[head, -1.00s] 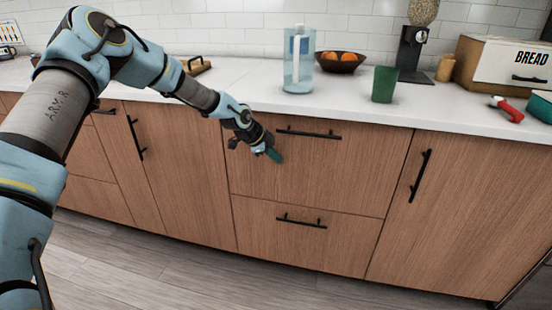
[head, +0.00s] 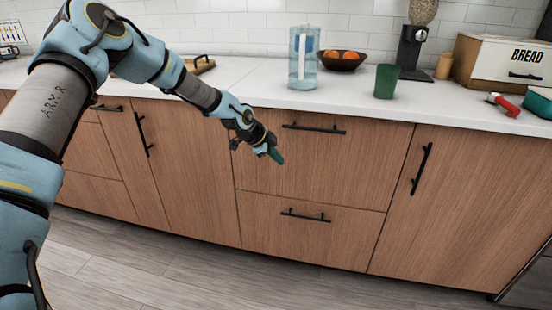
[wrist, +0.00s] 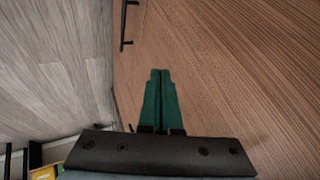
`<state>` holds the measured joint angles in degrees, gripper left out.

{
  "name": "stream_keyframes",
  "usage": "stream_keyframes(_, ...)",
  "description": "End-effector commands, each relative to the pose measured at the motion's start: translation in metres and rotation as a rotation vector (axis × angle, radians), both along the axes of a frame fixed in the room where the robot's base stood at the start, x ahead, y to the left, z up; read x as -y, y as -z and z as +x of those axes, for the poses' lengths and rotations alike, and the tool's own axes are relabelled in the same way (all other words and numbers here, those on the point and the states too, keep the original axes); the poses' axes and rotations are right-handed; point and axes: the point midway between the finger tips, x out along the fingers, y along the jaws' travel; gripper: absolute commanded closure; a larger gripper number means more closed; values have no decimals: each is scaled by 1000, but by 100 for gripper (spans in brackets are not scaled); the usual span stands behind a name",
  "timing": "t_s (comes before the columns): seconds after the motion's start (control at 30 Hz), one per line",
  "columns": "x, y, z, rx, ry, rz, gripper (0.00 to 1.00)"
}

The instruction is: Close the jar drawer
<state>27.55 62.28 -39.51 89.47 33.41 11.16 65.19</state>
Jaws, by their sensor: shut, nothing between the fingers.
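A wide upper wooden drawer (head: 325,160) with a black bar handle (head: 314,128) sits under the counter, above a lower wooden drawer (head: 300,238) with a similar handle (head: 305,215). Both fronts look flush with the cabinets in the head view. No jars show there, so I cannot tell which is the jar drawer. My gripper (head: 276,156) is shut and empty, with green fingertips in front of the upper drawer's left part, below and left of its handle. In the wrist view the shut fingers (wrist: 160,85) lie before a wooden front (wrist: 230,75); contact is unclear.
The white counter (head: 240,75) above holds a blue dispenser (head: 303,70), a bowl of oranges (head: 342,62), a green cup (head: 386,82) and a bread box (head: 505,70). Cabinet doors flank the drawers. The wooden floor (head: 150,270) in front is clear.

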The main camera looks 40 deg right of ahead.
Motion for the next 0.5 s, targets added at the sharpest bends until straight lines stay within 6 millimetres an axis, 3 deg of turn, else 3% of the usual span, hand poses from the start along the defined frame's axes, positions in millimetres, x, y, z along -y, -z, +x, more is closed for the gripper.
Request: stream_keyframes(0.5,-50,-65,5,2,-5,0,100)
